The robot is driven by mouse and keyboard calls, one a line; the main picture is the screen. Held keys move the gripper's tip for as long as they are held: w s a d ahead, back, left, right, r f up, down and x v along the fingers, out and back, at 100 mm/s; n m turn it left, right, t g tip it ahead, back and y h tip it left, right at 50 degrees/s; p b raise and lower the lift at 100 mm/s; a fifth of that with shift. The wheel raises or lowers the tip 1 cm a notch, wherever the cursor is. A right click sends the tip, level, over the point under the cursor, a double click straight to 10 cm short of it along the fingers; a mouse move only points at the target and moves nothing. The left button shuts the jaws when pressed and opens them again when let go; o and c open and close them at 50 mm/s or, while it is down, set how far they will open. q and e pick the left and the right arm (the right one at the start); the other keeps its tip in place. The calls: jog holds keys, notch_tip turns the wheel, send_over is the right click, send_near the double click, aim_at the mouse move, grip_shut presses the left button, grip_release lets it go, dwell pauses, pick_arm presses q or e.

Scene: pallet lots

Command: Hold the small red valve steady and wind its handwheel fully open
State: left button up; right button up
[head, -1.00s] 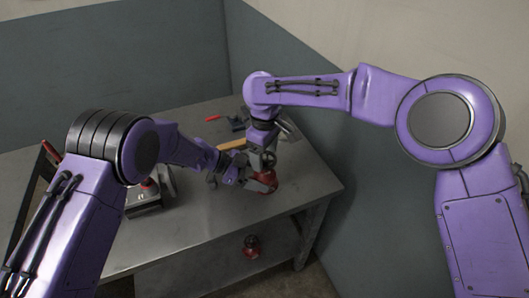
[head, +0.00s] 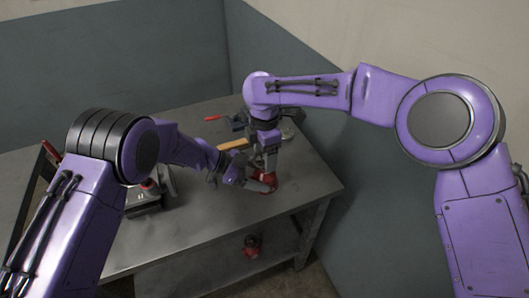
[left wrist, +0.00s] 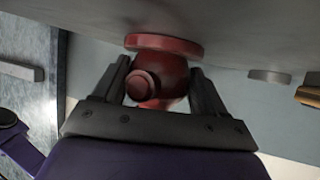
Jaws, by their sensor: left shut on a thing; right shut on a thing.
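The small red valve (head: 268,181) stands on the grey metal bench (head: 215,215), near its right end. In the left wrist view its red body (left wrist: 172,72) shows with a round flange against the bench top and a round port facing the camera. My left gripper (head: 260,186) is shut on the valve body from the left, one finger on each side. My right gripper (head: 270,162) points down from above and is shut on the top of the valve, where the handwheel is. The handwheel itself is hidden by the fingers.
A wooden-handled hammer (head: 233,144) and a red-and-blue tool (head: 237,124) lie behind the grippers. A dark device with a red top (head: 146,196) stands at the left. Another red fitting (head: 252,245) sits on the lower shelf. A wall rises close on the right.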

jog(key=n, duration=0.5)
jog(key=shift+w+n, duration=0.1)
jog(key=shift+n, duration=0.6)
jog(key=o, duration=1.1)
notch_tip(320, 180, up, 12)
